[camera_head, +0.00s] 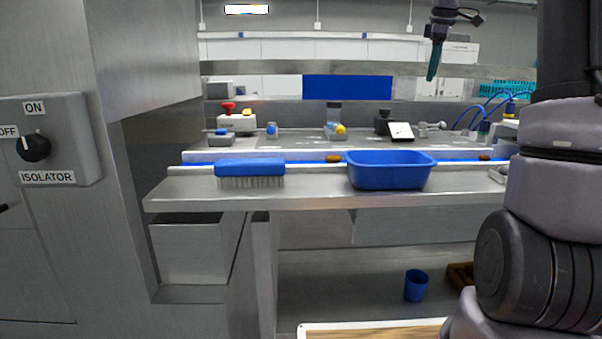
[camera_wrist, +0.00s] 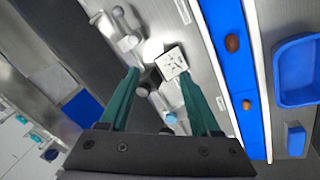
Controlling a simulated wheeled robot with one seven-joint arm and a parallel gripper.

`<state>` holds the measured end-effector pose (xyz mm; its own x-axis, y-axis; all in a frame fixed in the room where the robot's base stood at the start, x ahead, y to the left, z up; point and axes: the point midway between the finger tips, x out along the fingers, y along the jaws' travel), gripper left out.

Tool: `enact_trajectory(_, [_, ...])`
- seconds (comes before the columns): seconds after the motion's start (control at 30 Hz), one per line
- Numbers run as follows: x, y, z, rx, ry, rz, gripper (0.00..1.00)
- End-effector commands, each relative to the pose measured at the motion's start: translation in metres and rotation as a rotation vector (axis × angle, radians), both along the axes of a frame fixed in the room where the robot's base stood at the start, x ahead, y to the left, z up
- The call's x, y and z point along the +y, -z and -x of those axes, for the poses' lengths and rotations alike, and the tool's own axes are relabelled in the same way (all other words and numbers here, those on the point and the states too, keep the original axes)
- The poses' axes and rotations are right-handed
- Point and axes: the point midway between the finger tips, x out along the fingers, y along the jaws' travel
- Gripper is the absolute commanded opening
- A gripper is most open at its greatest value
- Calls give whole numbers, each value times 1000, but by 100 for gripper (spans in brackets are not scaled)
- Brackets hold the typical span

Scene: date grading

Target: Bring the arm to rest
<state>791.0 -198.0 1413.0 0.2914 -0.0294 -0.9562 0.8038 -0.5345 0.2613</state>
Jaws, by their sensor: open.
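My gripper (camera_head: 433,62) hangs high at the upper right of the head view, its green fingers pointing down, well above the bench and belt. In the wrist view my gripper (camera_wrist: 158,74) shows two green fingers spread apart. The gap between them is empty. Most of my arm fills the right edge of the head view.
A blue tub (camera_head: 390,172) and a blue brush (camera_head: 250,169) stand on the steel ledge (camera_head: 310,192). Brown dates (camera_wrist: 232,43) lie on the blue belt (camera_wrist: 226,72). A white sign (camera_head: 401,131) stands behind. A blue cup (camera_head: 416,286) sits below.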

Motion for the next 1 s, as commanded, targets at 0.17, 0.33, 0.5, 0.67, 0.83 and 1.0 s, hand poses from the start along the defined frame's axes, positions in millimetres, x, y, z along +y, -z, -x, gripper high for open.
enact_trajectory(0.17, [55,-13,81,-81,274,-119,64])
enact_trajectory(0.33, [93,-3,159,-145,550,-278,64])
enact_trajectory(0.5, [119,24,235,-184,825,-473,64])
enact_trajectory(0.67, [133,57,289,-187,1040,-644,64])
enact_trajectory(0.83, [139,80,317,-173,1171,-752,64])
enact_trajectory(1.0, [141,86,323,-167,1204,-777,64])
